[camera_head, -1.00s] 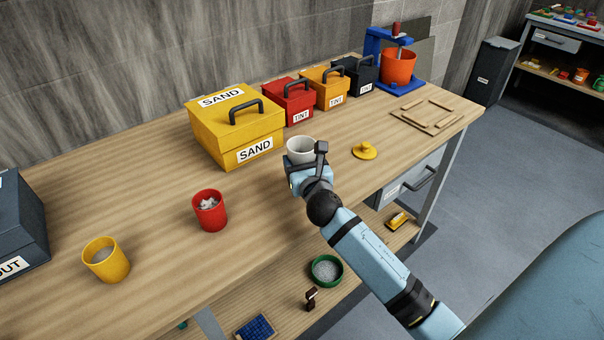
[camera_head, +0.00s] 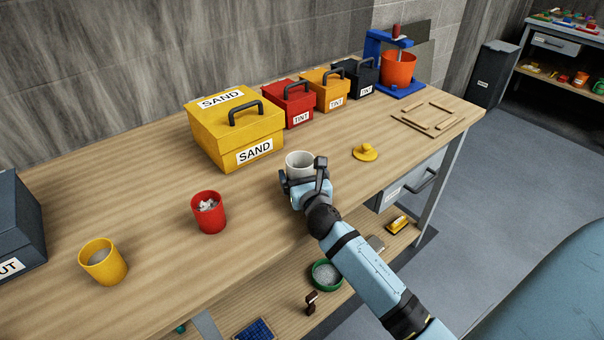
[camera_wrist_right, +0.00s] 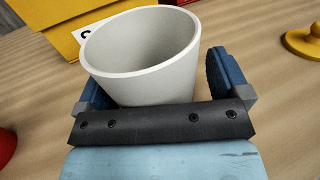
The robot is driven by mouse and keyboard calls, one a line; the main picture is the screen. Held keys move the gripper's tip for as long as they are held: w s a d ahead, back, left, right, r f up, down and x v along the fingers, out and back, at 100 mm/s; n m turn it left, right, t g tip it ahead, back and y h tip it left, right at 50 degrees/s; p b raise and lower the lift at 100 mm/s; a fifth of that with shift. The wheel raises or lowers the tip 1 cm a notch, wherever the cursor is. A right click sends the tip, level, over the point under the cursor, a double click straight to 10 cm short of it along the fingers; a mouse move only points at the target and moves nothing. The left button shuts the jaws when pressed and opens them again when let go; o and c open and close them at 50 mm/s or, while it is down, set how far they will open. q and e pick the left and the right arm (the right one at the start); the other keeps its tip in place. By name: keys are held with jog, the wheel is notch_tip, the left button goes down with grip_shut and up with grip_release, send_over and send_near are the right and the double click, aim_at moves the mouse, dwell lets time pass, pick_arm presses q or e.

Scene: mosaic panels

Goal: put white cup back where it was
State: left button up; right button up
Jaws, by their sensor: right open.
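The white cup (camera_head: 300,163) stands upright on the wooden workbench, just in front of the yellow SAND box. It looks empty in the right wrist view (camera_wrist_right: 145,55). My right gripper (camera_head: 303,178) is at the near side of the cup. Its blue finger pads (camera_wrist_right: 160,80) are spread on either side of the cup, with a visible gap at the right pad. Whether the left pad touches the cup is hidden. My left gripper is not in view.
The yellow SAND box (camera_head: 226,120) stands close behind the cup. A red cup (camera_head: 210,214) and a yellow cup (camera_head: 103,264) stand to the left. A yellow knobbed lid (camera_head: 365,153) lies to the right. Bare benchtop lies between the red cup and my gripper.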

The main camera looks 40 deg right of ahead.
jog(key=shift+r, duration=0.1)
jog(key=shift+s+r, duration=0.1)
jog(key=shift+s, duration=0.05)
jog(key=v, duration=1)
jog(key=shift+s+a, duration=0.15)
jog(key=shift+s, duration=0.25)
jog(key=shift+s+a+r, duration=0.1)
jog(key=shift+s+a, duration=0.05)
jog(key=shift+s, duration=0.3)
